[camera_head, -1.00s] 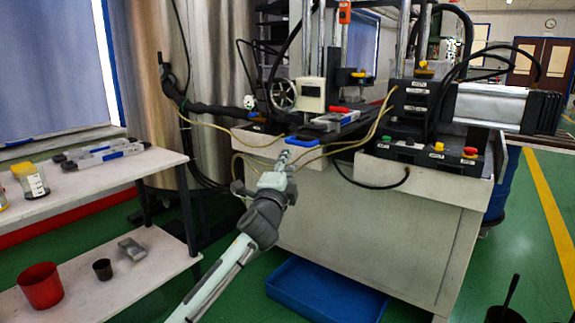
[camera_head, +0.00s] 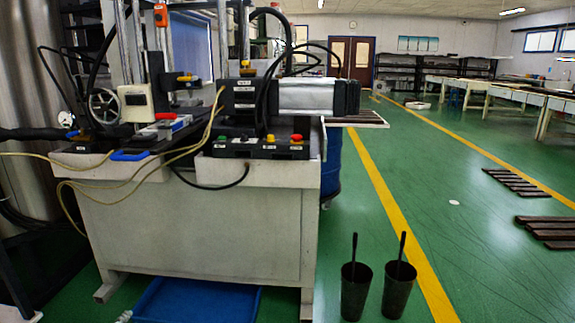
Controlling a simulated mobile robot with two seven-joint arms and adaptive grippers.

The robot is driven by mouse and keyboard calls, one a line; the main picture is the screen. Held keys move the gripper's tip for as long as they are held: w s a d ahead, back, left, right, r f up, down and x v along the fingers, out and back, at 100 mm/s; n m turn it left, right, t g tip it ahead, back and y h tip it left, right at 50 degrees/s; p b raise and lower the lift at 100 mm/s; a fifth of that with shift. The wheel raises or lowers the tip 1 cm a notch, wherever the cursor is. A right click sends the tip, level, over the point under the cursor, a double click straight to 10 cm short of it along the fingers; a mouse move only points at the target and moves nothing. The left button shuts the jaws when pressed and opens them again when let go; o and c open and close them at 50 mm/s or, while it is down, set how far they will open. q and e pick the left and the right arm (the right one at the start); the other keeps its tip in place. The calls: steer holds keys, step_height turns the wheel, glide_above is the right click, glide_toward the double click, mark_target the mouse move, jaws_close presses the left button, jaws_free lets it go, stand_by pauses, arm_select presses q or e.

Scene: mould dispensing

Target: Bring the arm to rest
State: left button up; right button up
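No whole arm and no gripper of mine can be made out in the head view now. A small pale bit shows at the bottom edge, beside the blue tray (camera_head: 200,303); I cannot tell whether it belongs to my arm. The white-sided machine bench (camera_head: 190,235) stands at the left and centre. On its top are the press with its handwheel, a control box (camera_head: 262,147) with coloured buttons, and a blue-ended mould-like piece (camera_head: 150,143).
Two dark buckets, one at left (camera_head: 355,290) and one at right (camera_head: 398,287), each with a stick, stand on the floor right of the bench. Dark slatted pallets (camera_head: 530,187) lie farther right.

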arm_select(q)
steer(key=s+d+f+n+g+h, duration=0.1)
steer(key=s+d+f+g, duration=0.3)
steer(key=s+f, duration=0.6)
steer(key=s+d+f+n+g+h, duration=0.2)
steer(key=s+d+f+n+g, duration=0.2)
steer(key=s+f, duration=0.6)
steer(key=s, duration=0.6)
steer(key=shift+s+d+f+n, duration=0.2)
steer(key=shift+f+n, duration=0.1)
steer(key=shift+f, duration=0.1)
